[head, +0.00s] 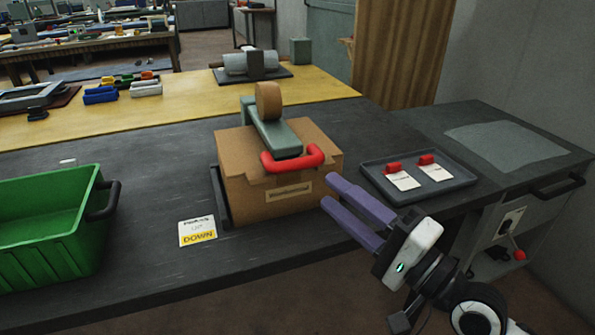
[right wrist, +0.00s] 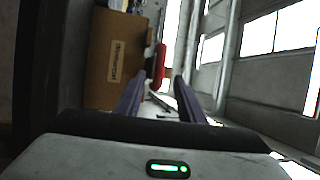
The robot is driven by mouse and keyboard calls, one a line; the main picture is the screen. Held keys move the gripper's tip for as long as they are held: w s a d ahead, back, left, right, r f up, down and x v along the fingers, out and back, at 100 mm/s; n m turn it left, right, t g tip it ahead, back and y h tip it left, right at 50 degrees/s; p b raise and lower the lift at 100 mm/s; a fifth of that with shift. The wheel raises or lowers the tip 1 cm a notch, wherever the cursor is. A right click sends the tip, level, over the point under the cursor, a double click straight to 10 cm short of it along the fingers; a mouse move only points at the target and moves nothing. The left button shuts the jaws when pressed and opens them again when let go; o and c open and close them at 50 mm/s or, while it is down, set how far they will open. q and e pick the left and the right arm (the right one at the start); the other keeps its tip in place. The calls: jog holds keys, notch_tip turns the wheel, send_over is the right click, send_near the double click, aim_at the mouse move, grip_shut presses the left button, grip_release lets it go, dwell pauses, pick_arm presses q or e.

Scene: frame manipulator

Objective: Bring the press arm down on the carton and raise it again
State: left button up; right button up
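The brown carton (head: 265,195) stands closed on the dark bench top, and it also shows in the right wrist view (right wrist: 113,60). The grey-green press arm (head: 273,134) lies over the carton's top, with its red handle (head: 293,159) at the carton's front upper edge. The red handle also shows in the right wrist view (right wrist: 160,64). My right gripper (head: 339,207), with purple fingers, is open and empty. It is in front of the carton's right side, below and to the right of the handle, apart from it. My left gripper is not in view.
A green crate (head: 50,270) stands at left. A card (head: 198,231) reading UP and DOWN lies before the carton. A grey tray (head: 443,188) with red-clipped tags lies right of it. The bench's front edge runs below my gripper.

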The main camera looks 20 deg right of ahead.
aim_at(301, 169)
jog(key=p+x, duration=0.1)
jog(key=x, duration=0.9)
jog(key=shift+w, duration=0.1)
grip_shut()
